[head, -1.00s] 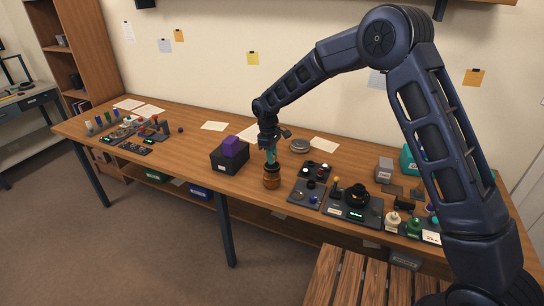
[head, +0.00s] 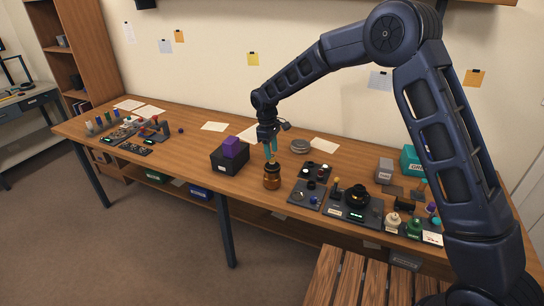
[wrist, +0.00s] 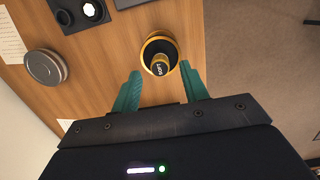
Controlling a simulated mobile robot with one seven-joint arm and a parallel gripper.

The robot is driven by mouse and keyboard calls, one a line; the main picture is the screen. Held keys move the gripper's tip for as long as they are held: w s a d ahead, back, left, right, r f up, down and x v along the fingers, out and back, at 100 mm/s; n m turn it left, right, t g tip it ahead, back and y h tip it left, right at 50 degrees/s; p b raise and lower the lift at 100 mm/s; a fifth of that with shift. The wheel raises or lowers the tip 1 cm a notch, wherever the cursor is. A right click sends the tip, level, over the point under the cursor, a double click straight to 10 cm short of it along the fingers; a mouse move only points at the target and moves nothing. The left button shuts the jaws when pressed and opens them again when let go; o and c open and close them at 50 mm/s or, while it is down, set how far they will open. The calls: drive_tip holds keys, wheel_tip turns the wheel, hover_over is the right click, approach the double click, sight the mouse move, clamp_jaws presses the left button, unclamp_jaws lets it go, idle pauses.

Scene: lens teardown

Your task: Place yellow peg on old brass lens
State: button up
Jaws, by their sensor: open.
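The old brass lens (head: 272,182) stands upright as an amber-brown cylinder near the table's front edge. In the wrist view its gold rim and dark inner ring (wrist: 147,54) show. Whether the peg is fully seated is too small to tell.
A black box with a purple block (head: 232,149) stands left of the lens. A round grey tin (head: 300,146) lies behind it. Black trays (head: 307,196) and a black stand (head: 355,197) are to the right. Bare tabletop (head: 190,150) lies to the left.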

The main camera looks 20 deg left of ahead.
wheel_tip(320, 180, up, 9)
drive_tip(key=a, duration=0.1)
drive_tip(key=shift+f, duration=0.2)
drive_tip(key=w+d+r+m+t, duration=0.1)
drive_tip(key=w+d+r+m, duration=0.15)
drive_tip(key=d+r, duration=0.65)
drive_tip(key=w+d+r+m+y, duration=0.1)
drive_tip(key=d+r+m, duration=0.15)
drive_tip(key=d, duration=1.25)
drive_tip(key=w+d+r+m+t, duration=0.1)
drive_tip(key=w+d+r+m, duration=0.15)
drive_tip(key=d+r, duration=0.65)
drive_tip(key=s+d+f+m+t, duration=0.1)
drive_tip(key=s+d+m, duration=0.25)
drive_tip(key=d, duration=0.75)
drive_tip(key=s+d+m, duration=0.2)
drive_tip(key=s+d, duration=0.3)
drive_tip(key=d, duration=0.5)
drive_tip(key=s+d+f+m, duration=0.2)
drive_tip(key=s+d, duration=0.3)
drive_tip(key=s, duration=0.1)
drive_tip(key=s+d+f+m+t, duration=0.1)
drive_tip(key=s+d+f+m, duration=0.2)
drive_tip(key=s+d, duration=0.3)
drive_tip(key=shift+s+d+t, duration=0.25)
drive_tip(key=shift+s+t, duration=0.05)
drive_tip(key=shift+s, duration=0.25)
